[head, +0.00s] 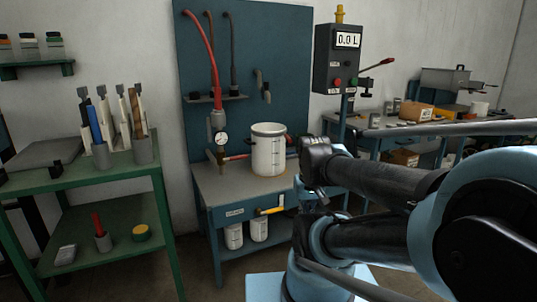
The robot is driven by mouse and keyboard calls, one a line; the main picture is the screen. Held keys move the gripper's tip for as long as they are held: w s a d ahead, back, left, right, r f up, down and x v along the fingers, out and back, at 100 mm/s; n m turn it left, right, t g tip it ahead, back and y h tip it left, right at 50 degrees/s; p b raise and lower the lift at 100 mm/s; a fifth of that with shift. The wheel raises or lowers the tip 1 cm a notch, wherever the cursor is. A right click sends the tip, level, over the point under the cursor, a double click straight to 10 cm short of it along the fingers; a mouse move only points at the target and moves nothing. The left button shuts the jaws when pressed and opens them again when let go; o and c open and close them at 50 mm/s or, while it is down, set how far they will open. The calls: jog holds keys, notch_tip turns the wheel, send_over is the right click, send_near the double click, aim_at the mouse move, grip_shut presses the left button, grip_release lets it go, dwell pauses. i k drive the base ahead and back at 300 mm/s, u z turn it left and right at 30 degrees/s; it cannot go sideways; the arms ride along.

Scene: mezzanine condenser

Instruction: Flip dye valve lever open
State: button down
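Several levers show in the head view, and I cannot tell for certain which is the dye valve lever. A yellow-handled lever (270,211) lies nearly level on the front of the blue bench, beside a small white label too small to read. A red-handled lever (236,157) sits by the pipe and gauge above the bench. Another red-tipped lever (377,65) sticks out to the right of the dark control box.
A white pot (268,150) stands on the blue bench (236,190), with white containers (246,234) below. The control box (336,58) reads 0.0 L. A green shelf table (100,176) stands left. My folded arm covers the lower right. Floor shows between the tables.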

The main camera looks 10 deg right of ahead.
aim_at(232, 159)
jog(key=u, duration=0.1)
jog(key=i, duration=1.15)
jog(key=u, duration=0.55)
